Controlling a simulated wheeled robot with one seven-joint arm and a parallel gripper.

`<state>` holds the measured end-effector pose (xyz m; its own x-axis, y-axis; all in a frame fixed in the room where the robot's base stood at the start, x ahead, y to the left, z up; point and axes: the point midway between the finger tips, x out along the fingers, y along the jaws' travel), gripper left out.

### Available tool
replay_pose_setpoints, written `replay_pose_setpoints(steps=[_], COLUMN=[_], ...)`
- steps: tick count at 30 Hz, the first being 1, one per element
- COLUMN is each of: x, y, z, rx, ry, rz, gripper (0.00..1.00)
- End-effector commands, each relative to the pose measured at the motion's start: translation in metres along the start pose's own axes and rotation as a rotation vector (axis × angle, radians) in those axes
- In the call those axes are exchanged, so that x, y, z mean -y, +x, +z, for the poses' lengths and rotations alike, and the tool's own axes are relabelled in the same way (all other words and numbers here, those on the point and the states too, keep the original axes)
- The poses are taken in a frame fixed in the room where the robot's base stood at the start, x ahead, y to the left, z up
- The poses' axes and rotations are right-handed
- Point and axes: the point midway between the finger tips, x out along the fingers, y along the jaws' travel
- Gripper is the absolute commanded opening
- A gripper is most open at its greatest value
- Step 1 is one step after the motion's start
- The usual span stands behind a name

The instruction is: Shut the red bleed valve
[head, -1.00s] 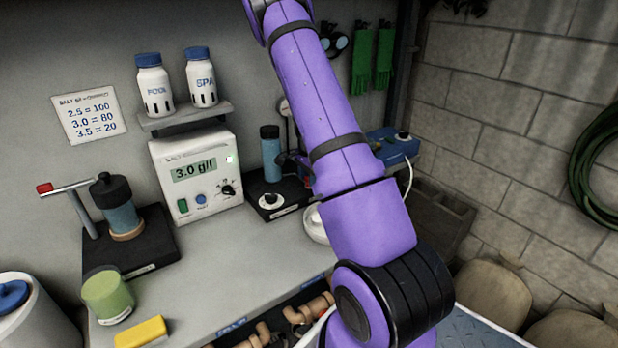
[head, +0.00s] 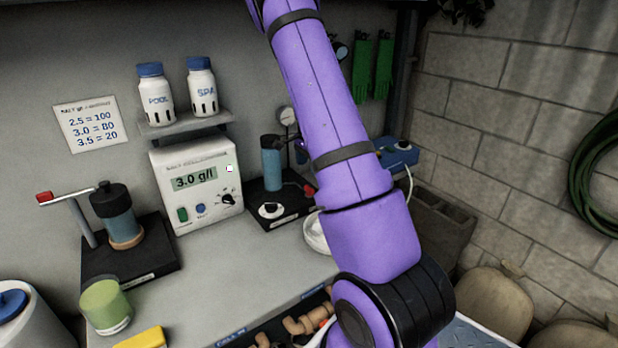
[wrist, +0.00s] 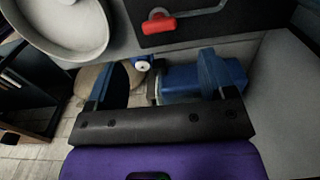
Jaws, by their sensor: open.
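The red bleed valve handle (head: 309,190) shows beside my arm, at the right of a black base (head: 264,214) that carries a blue cylinder (head: 271,158) and a gauge. In the wrist view, a red grip (wrist: 160,26) on a bent metal rod lies over a black plate, above and beyond my fingertips. My gripper (wrist: 163,64) is open and empty, its two fingers apart and not touching the red grip. In the head view my arm hides most of the gripper and part of the valve's surroundings.
A blue box (head: 398,155) with a knob stands behind my arm; it also shows between my fingers in the wrist view (wrist: 180,80). A white bowl (head: 316,234) sits in front of the black base. A second red-tipped lever (head: 45,197) stands far left beside a black-capped cylinder.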

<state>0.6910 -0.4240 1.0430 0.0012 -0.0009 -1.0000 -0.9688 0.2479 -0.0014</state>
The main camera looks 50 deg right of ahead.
Motion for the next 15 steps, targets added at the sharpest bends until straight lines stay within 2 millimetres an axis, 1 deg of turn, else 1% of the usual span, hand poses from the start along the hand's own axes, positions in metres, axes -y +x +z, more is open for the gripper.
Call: replay_pose_setpoints(steps=[1, 3, 6, 15], x=[0.001, 0.001, 0.0, 0.0], y=[-0.008, -0.015, -0.022, -0.026], z=[0.0, 0.0, 0.0, 0.0], rx=[0.0, 0.0, 0.0, 0.0], ry=[0.0, 0.0, 0.0, 0.001], rz=[-0.002, -0.002, 0.0, 0.001], gripper=[0.77, 0.77, 0.77, 0.77])
